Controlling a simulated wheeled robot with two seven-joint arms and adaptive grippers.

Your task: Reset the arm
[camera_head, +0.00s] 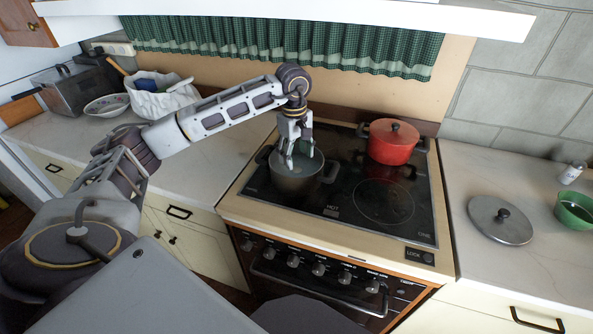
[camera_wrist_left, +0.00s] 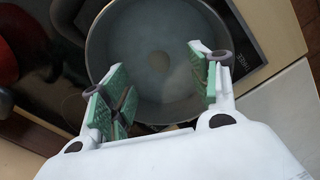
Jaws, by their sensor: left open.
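My left arm comes in from the left and reaches over the stove. My left gripper (camera_head: 297,158) points down over a grey pot (camera_head: 296,183) on the stove's front left. In the left wrist view the gripper (camera_wrist_left: 165,85) is open, with its green-padded fingers apart and nothing between them. The open pot (camera_wrist_left: 105,40) lies below the fingers, and its inside looks pale and cloudy. I cannot tell how deep the fingertips reach into it. My right gripper is not in view.
A red lidded pot (camera_head: 392,141) stands at the back right of the black cooktop (camera_head: 400,222). A loose lid (camera_head: 501,219) and a green bowl (camera_head: 576,209) sit on the right counter. A patterned bowl (camera_head: 106,105) and white container (camera_head: 160,96) stand at the back left.

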